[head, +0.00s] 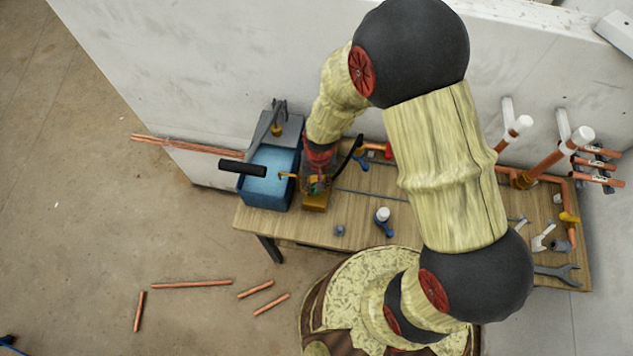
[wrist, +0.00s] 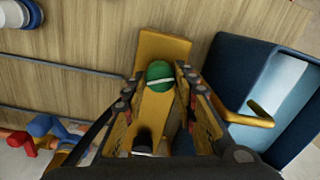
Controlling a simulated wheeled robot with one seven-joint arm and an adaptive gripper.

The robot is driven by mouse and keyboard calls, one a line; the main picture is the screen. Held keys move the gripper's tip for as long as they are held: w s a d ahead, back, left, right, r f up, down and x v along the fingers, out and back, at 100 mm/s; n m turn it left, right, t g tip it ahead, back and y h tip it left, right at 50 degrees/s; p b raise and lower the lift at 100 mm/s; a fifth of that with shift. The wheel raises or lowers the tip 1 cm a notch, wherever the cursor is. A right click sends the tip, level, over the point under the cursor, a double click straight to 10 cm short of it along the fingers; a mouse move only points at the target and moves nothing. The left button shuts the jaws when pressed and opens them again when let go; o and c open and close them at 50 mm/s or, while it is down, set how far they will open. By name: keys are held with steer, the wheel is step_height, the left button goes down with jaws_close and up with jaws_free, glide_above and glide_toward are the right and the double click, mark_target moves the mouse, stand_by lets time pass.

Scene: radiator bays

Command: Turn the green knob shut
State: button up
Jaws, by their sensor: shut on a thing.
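The green knob (wrist: 160,75) has a white line across its top and sits on a yellow block-like base (wrist: 163,48), seen in the wrist view. In the head view the base (head: 315,202) is on the workbench beside the blue tub, and only a sliver of green shows. My gripper (wrist: 160,85) comes down from above with its two fingers on either side of the knob, shut on it. In the head view my gripper (head: 314,185) largely covers the knob. The exact finger contact is partly hidden.
A blue tub (head: 262,197) with pale blue contents stands left of the base, with a yellow spout (wrist: 247,117) at its edge. Copper pipes (head: 545,165) rise at the right by the wall. A wrench (head: 560,272) and small fittings lie on the wooden bench (head: 290,226).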

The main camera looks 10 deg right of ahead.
steer(key=m+p, duration=0.1)
steer(key=m, duration=0.3)
steer(key=shift+m+p, duration=0.3)
steer(key=shift+m, duration=0.1)
stand_by(0.5)
steer(key=o, duration=1.1)
steer(key=shift+o, duration=0.2)
steer(key=shift+r, duration=0.1)
step_height(320, 180, up, 12)
steer(key=shift+s+d, duration=0.15)
steer(key=shift+d, duration=0.05)
